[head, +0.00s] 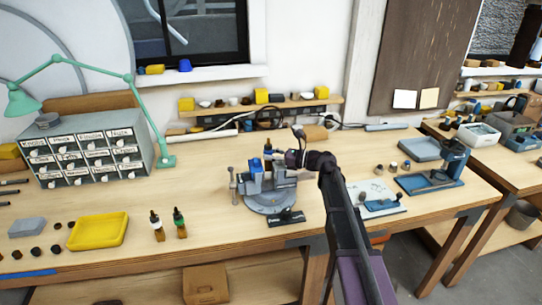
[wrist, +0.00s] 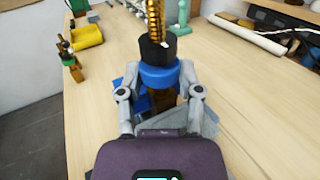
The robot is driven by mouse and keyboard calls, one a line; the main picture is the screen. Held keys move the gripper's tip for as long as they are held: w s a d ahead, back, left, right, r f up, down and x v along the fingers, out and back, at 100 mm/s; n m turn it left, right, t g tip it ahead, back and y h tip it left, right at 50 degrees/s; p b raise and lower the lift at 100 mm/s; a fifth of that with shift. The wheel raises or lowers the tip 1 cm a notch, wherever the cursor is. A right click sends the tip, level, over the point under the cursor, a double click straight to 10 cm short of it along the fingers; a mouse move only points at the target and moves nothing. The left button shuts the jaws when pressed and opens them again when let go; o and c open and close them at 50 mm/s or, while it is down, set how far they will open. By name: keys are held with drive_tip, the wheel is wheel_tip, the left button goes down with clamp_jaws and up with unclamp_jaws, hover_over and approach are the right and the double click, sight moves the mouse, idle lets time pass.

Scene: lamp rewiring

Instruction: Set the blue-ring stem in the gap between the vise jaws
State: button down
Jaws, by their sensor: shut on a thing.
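The blue-ring stem has a brass threaded top, a black collar, a blue ring (wrist: 158,77) and a brown body. My gripper (wrist: 160,72) is shut on it, with one finger on each side near the ring. In the head view, the stem (head: 268,148) is upright above the vise, with my gripper (head: 279,158) coming from the right. The blue and grey vise (head: 270,203) stands on the bench and also shows behind the fingers in the wrist view (wrist: 204,124). The stem's lower end and the gap between the jaws are hidden, so I cannot tell whether it is between them.
A yellow tray (head: 98,232) lies further left. A drawer cabinet (head: 85,150) and green lamp (head: 167,160) stand at back left. A white board (head: 375,194) lies right.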

drive_tip(key=shift+s+f+b, duration=0.35)
drive_tip(key=shift+s+f, duration=0.1)
drive_tip(key=shift+f, duration=0.2)
drive_tip(key=shift+d+f, duration=0.1)
drive_tip(key=shift+f, duration=0.25)
drive_tip(key=shift+b, duration=0.3)
drive_tip(key=shift+s, duration=0.1)
drive_tip(key=shift+c, duration=0.9)
unclamp_jaws()
drive_tip(key=shift+d+r, duration=0.1)
drive_tip(key=shift+r, duration=0.05)
drive_tip(key=shift+d+r+p, duration=0.15)
drive_tip(key=shift+d+p, duration=0.2)
drive_tip(key=shift+p, duration=0.1)
drive_tip(key=shift+d+r+p, duration=0.25)
drive_tip(key=shift+d+p, duration=0.05)
drive_tip(key=shift+d, duration=0.35)
drive_tip(key=shift+d+r+p, duration=0.2)
drive_tip(key=shift+d+p, duration=0.05)
drive_tip(key=shift+d, duration=0.4)
drive_tip(key=shift+s+d+r+p, duration=0.1)
drive_tip(key=shift+d+r+p, duration=0.25)
drive_tip(key=shift+d, duration=0.2)
drive_tip(key=shift+s+d+r+p, duration=0.1)
drive_tip(key=shift+d+r+p, duration=0.2)
drive_tip(key=shift+d, duration=0.2)
